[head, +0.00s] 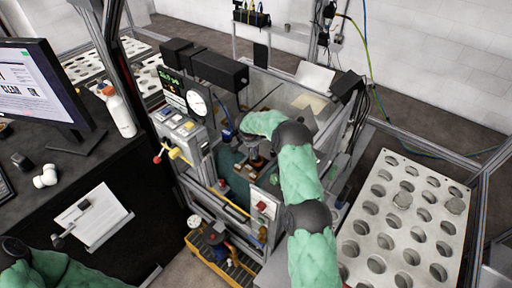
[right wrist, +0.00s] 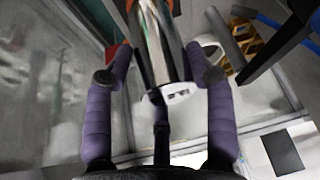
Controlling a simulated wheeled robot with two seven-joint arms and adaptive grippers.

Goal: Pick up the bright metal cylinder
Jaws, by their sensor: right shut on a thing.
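The bright metal cylinder (right wrist: 155,45) shows in the right wrist view as a shiny, mirror-like rod with a pale end face carrying dark marks. My right gripper (right wrist: 160,62) has its purple fingers on both sides of the cylinder and is shut on it. In the head view my right gripper (head: 256,158) is inside the machine enclosure, pointing down, partly hidden by my green-sleeved arm. The cylinder cannot be made out clearly there. My left arm shows only at the bottom left corner; its gripper is not in view.
The machine enclosure (head: 262,82) has clear walls and a frame close around my right arm. A gauge and button panel (head: 182,128) stands at its left. A perforated tray (head: 385,215) with a few round pieces is at right. A desk with monitor (head: 40,85) and bottle (head: 119,112) is at left.

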